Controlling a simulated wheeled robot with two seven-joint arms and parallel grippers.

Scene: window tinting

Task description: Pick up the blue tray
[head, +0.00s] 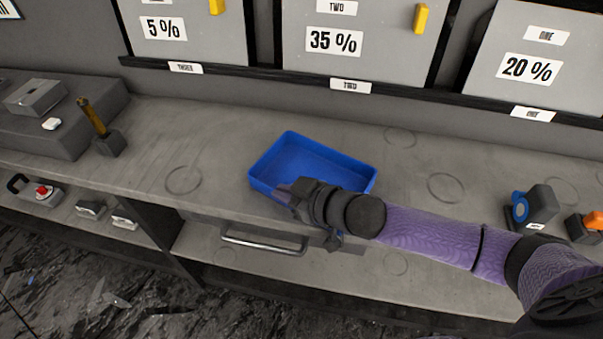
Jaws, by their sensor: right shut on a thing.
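The blue tray (318,157) is a shallow, empty rectangular tray at the middle of the grey counter. My right gripper (289,193) comes in from the lower right and is shut on the tray's near left rim. The gripper and wrist hide part of the tray's near side. I cannot tell whether the tray rests on the counter or is slightly above it. My left gripper is not in view.
The grey counter (225,135) is clear around the tray. A drawer handle (263,245) is below its front edge. A brown-handled tool (95,120) stands at the left, a blue-and-black device (532,207) at the right. Panels marked 5%, 35% and 20% stand behind.

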